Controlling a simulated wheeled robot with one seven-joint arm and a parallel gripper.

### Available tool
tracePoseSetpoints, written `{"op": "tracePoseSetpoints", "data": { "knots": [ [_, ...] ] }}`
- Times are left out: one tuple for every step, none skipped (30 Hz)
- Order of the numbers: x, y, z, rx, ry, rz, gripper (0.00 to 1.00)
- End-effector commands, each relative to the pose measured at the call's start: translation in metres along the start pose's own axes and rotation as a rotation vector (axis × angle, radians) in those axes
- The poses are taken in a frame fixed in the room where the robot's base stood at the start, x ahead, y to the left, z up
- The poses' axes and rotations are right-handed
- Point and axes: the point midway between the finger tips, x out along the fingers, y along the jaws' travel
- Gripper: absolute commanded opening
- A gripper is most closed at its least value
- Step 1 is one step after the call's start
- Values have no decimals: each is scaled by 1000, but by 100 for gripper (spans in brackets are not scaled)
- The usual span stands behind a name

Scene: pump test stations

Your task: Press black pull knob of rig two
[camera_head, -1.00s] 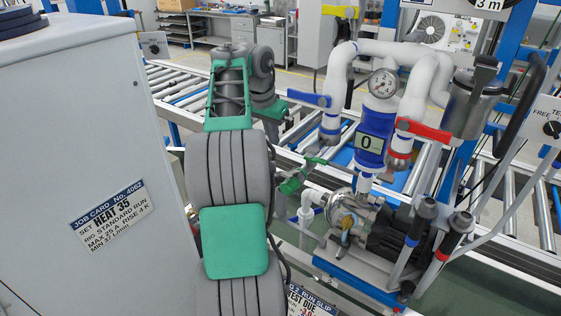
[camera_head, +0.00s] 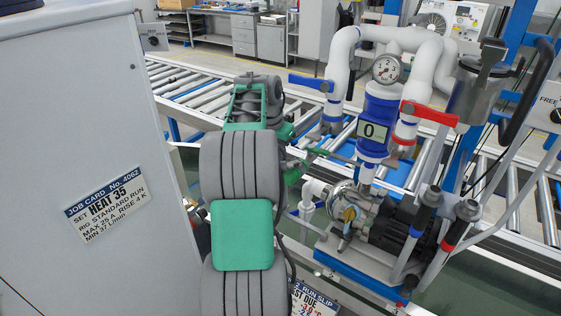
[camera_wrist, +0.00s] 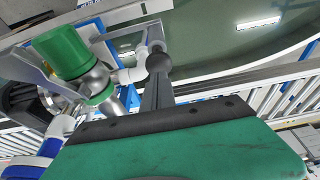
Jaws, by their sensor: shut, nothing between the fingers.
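Rig two (camera_head: 372,215), with its pump, white pipes, blue and red lever valves and display reading 0, stands right of my arm in the head view. My gripper (camera_head: 318,155) is left of the pump, pointing right toward the pipework. In the wrist view my gripper (camera_wrist: 157,85) shows as dark, shut fingers rising from the green palm. A dark rounded knob shape (camera_wrist: 158,61) is at the fingertips in line with them; whether it touches them, or is the black pull knob, I cannot tell. No pull knob is clearly visible in the head view.
A grey cabinet (camera_head: 75,130) with a job card stands close on the left. A green and silver cylinder (camera_wrist: 68,52) and white pipes (camera_wrist: 145,65) crowd the fingers' left side. A roller conveyor (camera_head: 200,92) runs behind. Grey hoses and black-gripped rods rise at right.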

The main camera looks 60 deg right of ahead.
Motion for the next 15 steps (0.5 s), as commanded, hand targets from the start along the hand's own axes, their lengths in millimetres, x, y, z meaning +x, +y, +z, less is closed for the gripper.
{"op": "tracePoseSetpoints", "data": {
  "knots": [
    [6,1,2,1,0,1,0],
    [9,0,3,0,0,0,0],
    [13,0,4,0,1,0,0],
    [16,0,4,1,1,0,0],
    [18,0,5,2,1,0,0],
    [19,0,6,1,1,-1,0],
    [20,0,6,1,2,-1,0],
    [20,0,6,1,2,-1,0],
    [21,0,6,1,2,-1,0],
    [21,0,6,1,2,-1,0],
    [21,0,6,1,2,-1,0],
    [21,0,6,1,2,-1,0],
    [21,0,6,1,2,-1,0],
    [21,0,6,1,2,-1,0],
    [21,0,6,1,2,-1,0]
  ]
}}
